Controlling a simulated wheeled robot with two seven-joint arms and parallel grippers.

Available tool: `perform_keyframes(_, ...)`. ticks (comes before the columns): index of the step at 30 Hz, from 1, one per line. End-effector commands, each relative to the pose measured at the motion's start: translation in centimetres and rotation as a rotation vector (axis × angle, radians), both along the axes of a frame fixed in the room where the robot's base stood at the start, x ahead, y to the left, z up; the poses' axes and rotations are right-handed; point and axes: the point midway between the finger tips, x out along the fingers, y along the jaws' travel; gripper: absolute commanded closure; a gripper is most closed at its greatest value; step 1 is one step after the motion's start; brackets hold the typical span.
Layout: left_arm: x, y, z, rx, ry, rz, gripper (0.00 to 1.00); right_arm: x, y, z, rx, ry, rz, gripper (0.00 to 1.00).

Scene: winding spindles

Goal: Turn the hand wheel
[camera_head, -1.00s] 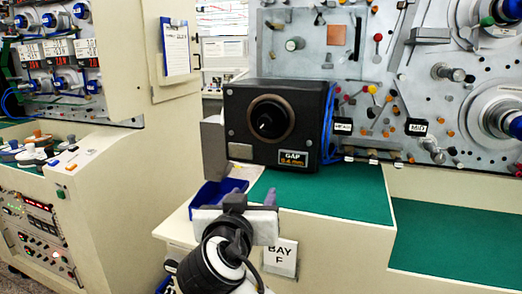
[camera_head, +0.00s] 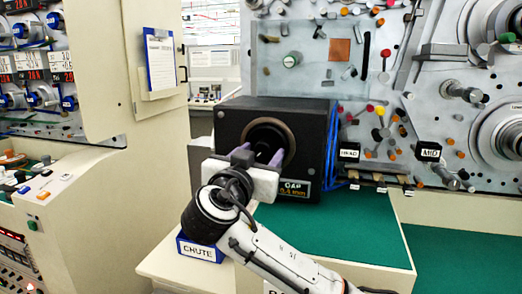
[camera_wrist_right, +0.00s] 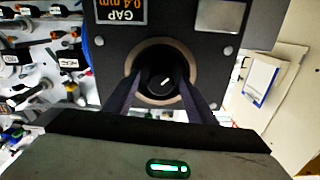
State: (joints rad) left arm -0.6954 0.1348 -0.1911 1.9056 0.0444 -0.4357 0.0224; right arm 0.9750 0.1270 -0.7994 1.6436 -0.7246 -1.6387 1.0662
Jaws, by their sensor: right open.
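The hand wheel looks to be the round black knob (camera_head: 266,132) with a white mark, set in a brownish ring on the front of a black box (camera_head: 310,125). The box's label reads GAP 0.4 mm. My right gripper (camera_head: 256,156) is open and empty in front of the knob, hiding its lower part in the head view. In the right wrist view the knob (camera_wrist_right: 162,84) appears between the two spread fingers (camera_wrist_right: 160,92). I cannot tell whether the fingers touch it. My left gripper is not in view.
A blue bin labelled CHUTE (camera_head: 200,250) sits at the bench's left, below my right wrist. Blue cables (camera_head: 330,150) run down the box's right side. A panel with pegs and spindles (camera_head: 400,80) stands behind. The green bench top (camera_head: 320,235) to the right is clear.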

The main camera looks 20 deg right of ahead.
Motion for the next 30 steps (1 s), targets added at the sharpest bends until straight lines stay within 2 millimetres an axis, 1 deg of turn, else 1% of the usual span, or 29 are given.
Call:
perform_keyframes(6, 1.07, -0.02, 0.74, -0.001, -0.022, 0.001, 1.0, 0.45, -0.25, -0.05, 0.001, 0.0, 0.002, 0.49)
perform_keyframes(10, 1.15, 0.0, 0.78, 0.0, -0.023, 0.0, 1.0, 0.43, -0.25, -0.06, 0.0, 0.001, 0.002, 0.49)
perform_keyframes(14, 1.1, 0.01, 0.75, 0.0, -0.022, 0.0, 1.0, 0.42, -0.24, -0.06, 0.001, 0.001, 0.001, 0.71)
perform_keyframes(15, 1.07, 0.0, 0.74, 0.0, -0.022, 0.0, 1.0, 0.41, -0.23, -0.06, 0.001, 0.001, 0.001, 0.78)
perform_keyframes(17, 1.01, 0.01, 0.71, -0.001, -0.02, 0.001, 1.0, 0.4, -0.24, -0.06, 0.001, 0.001, 0.001, 0.88)
perform_keyframes(18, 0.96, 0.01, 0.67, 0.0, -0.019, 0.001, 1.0, 0.4, -0.24, -0.07, 0.001, 0.001, 0.001, 0.91)
perform_keyframes(23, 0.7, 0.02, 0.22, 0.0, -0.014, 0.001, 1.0, 0.39, -0.18, -0.27, -0.029, 0.023, 0.002, 0.9)
perform_keyframes(26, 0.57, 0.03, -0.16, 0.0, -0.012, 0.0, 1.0, 0.37, -0.17, -0.33, -0.083, 0.062, 0.003, 0.9)
perform_keyframes(30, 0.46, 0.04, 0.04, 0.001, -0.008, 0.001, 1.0, 0.35, -0.25, -0.12, -0.166, 0.117, 0.001, 0.9)
